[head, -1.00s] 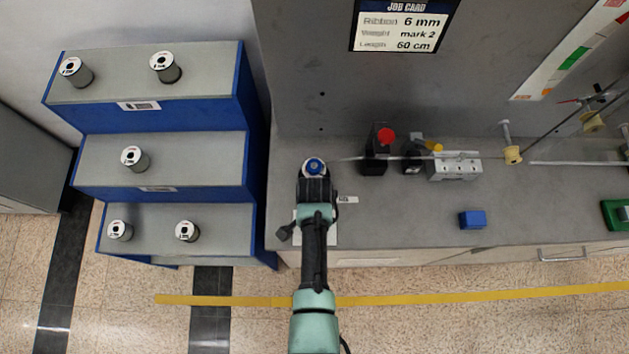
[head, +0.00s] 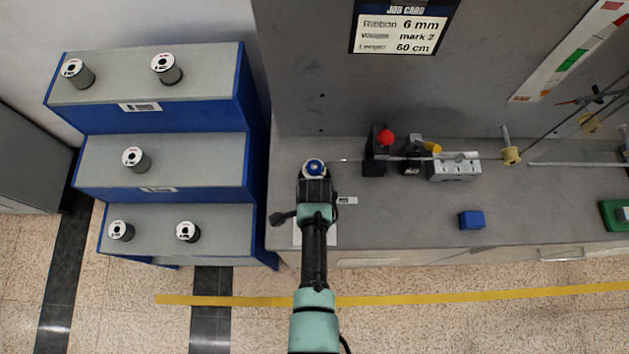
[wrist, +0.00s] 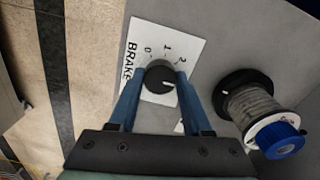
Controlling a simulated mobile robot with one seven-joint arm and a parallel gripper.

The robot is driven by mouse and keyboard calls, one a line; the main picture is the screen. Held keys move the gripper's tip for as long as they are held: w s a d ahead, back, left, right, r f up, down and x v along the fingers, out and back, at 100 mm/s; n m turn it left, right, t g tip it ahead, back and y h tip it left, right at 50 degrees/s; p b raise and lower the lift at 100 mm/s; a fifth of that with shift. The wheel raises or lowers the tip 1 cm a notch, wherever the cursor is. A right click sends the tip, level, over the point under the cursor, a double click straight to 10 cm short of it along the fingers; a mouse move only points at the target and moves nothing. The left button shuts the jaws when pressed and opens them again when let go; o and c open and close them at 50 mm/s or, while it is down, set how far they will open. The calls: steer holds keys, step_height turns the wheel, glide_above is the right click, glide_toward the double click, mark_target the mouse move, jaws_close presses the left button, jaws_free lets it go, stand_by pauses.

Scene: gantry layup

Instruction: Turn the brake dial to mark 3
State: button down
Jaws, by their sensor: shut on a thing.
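The brake dial is a round black knob (wrist: 158,79) with a short white pointer line, on a white card (wrist: 145,35) lettered BRAKE. Marks 0, 1 and 2 show around the knob; no mark 3 is visible, and my right finger covers part of the card. The pointer is turned to the right, toward that finger, past the direction of mark 2. My gripper (wrist: 157,76) is shut on the knob, one blue finger on each side. In the head view my arm hides the dial, and only parts of the card (head: 298,236) show.
A blue-capped spool (wrist: 260,108) stands close to my right finger. In the head view, a black block with a red knob (head: 376,158), a metal block (head: 455,170) and a blue block (head: 472,220) are on the bench. Spools stand on the stepped rack (head: 205,147). The job card (head: 402,28) reads mark 2.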

steer(key=shift+c, duration=1.7)
jaws_free()
steer(key=shift+r, duration=0.15)
step_height(320, 180, up, 13)
steer(key=shift+b, duration=0.4)
